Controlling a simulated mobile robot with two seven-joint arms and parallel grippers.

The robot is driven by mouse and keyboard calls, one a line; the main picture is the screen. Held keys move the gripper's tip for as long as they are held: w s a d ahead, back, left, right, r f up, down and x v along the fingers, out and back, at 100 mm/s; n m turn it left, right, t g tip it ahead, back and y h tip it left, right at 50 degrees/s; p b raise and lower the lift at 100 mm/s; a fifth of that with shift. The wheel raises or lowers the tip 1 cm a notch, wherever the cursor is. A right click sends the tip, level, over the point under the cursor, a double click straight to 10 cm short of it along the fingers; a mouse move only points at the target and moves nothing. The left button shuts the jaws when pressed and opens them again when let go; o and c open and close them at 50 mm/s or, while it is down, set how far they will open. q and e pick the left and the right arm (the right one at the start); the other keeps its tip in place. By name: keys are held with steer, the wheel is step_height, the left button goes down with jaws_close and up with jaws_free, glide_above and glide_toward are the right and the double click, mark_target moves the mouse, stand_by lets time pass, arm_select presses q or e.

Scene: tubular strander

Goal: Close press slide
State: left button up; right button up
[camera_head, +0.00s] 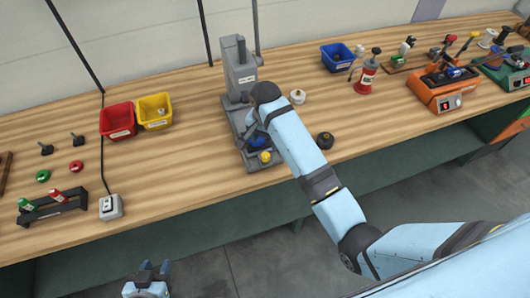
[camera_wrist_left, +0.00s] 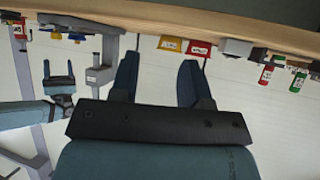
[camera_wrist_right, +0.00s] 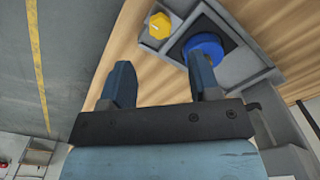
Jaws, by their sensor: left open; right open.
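The grey press (camera_head: 238,72) stands on the bench, its column at the back and its long base running toward the front edge. Near the front of the base are a blue round part (camera_wrist_right: 204,48) and a yellow knob (camera_wrist_right: 159,26); the knob also shows in the head view (camera_head: 265,157). My right gripper (camera_wrist_right: 160,75) is open and empty, close to the base, with the blue part and knob beyond its fingertips. In the head view my right arm hides part of the press. My left gripper (camera_head: 154,268) is open and empty, in front of the bench.
Red (camera_head: 117,120) and yellow (camera_head: 155,111) bins stand left of the press. A white round piece (camera_head: 297,96) and a dark knob-like piece (camera_head: 325,140) lie to its right. A grey switch box (camera_head: 110,207) sits at the front edge. Bench space between bins and press is clear.

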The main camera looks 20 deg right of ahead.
mark_target(265, 155)
step_height(265, 155, down, 7)
steer(key=shift+f+p, duration=0.1)
steer(key=shift+p, duration=0.25)
steer(key=shift+f, duration=0.45)
arm_select(q)
steer(key=shift+s+f, duration=0.2)
steer(key=shift+s, duration=0.2)
arm_select(e)
steer(key=shift+c, duration=0.2)
